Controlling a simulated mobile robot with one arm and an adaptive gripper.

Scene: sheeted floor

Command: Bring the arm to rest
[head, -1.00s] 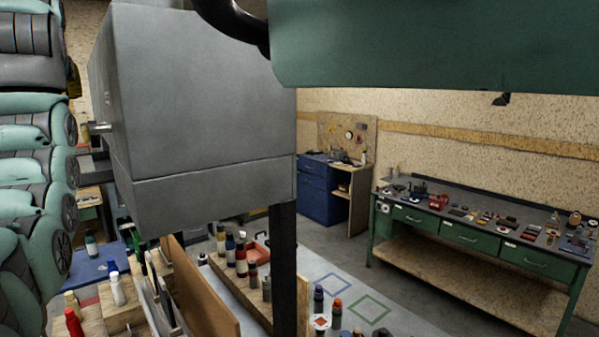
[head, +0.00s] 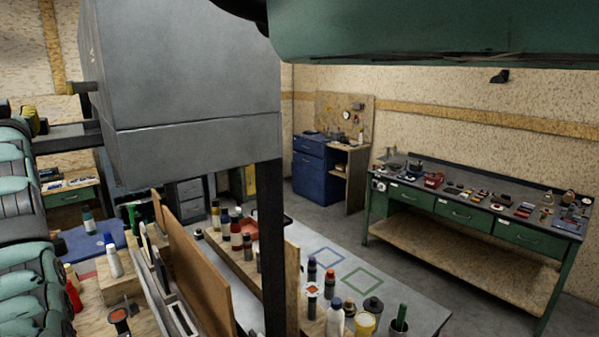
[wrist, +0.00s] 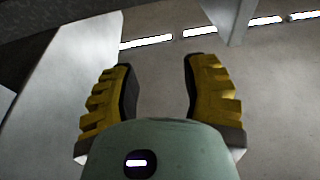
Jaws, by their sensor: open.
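In the wrist view my gripper (wrist: 158,85) has its two yellow, ridged fingers spread wide apart. Nothing is between them. Behind them are a plain grey surface and a row of bright light strips (wrist: 205,31). In the head view, part of my arm fills the left edge. A small yellow and dark piece shows at the upper left, but I cannot tell if it is a finger of my gripper.
A big grey box (head: 190,75) on a dark post (head: 272,235) hangs close in front. Below it, a bench (head: 410,300) holds several bottles and a brown upright board (head: 195,270). A green workbench (head: 480,228) and a blue cabinet (head: 312,182) stand behind. Grey floor lies between.

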